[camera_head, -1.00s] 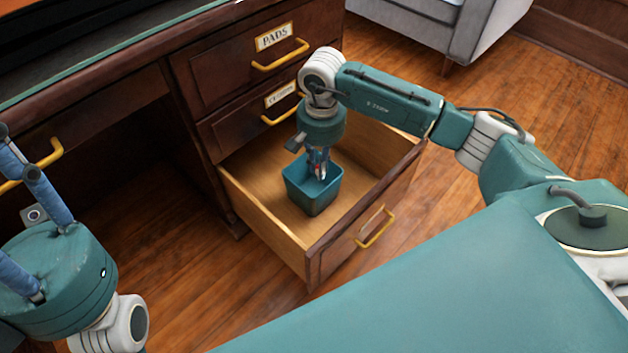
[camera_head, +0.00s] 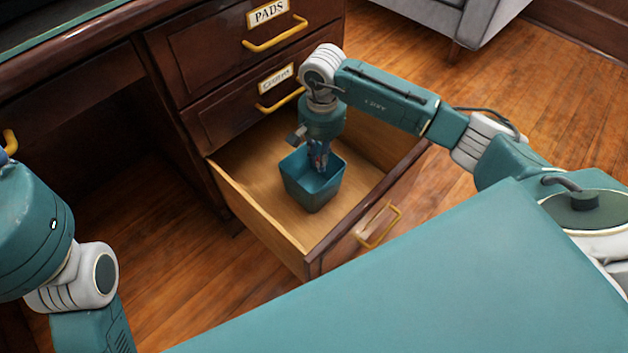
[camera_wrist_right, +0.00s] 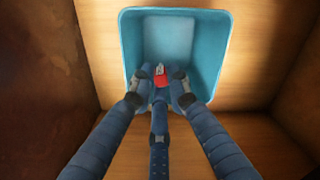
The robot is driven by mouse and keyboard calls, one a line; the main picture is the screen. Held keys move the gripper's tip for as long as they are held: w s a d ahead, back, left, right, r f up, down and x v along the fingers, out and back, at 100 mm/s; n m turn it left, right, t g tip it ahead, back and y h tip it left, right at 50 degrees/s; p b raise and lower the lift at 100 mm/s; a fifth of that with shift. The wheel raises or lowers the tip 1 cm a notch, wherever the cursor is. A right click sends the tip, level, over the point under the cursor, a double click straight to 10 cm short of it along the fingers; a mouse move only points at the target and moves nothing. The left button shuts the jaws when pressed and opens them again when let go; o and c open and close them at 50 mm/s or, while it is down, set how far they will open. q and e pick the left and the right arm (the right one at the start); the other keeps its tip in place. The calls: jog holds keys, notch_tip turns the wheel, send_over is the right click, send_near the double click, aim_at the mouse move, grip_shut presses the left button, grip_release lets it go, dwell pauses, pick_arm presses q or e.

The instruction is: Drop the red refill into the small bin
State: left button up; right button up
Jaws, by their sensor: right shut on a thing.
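The small bin (camera_head: 312,190) is teal and stands upright on the floor of the open drawer in the head view. It also fills the top middle of the right wrist view (camera_wrist_right: 215,50). My right gripper (camera_head: 319,166) points down into the bin's mouth. In the right wrist view my right gripper (camera_wrist_right: 160,88) is shut on the red refill (camera_wrist_right: 160,78), a small red piece with a pale end. The refill is over the bin's opening, inside its rim in that view. The fingers hide part of it. In the head view the left arm shows at the left edge, its fingers out of frame.
The open wooden drawer (camera_head: 250,205) surrounds the bin, with bare floor around it. Its front has a yellow handle (camera_head: 378,226). Closed drawers with labels (camera_head: 268,12) are above. A grey armchair (camera_head: 430,14) stands at the back.

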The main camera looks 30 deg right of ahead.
jog(key=o, duration=0.9)
jog(key=shift+c, duration=0.2)
jog(key=shift+r, duration=0.1)
notch_tip(320, 180, up, 12)
jog(key=shift+f, duration=0.2)
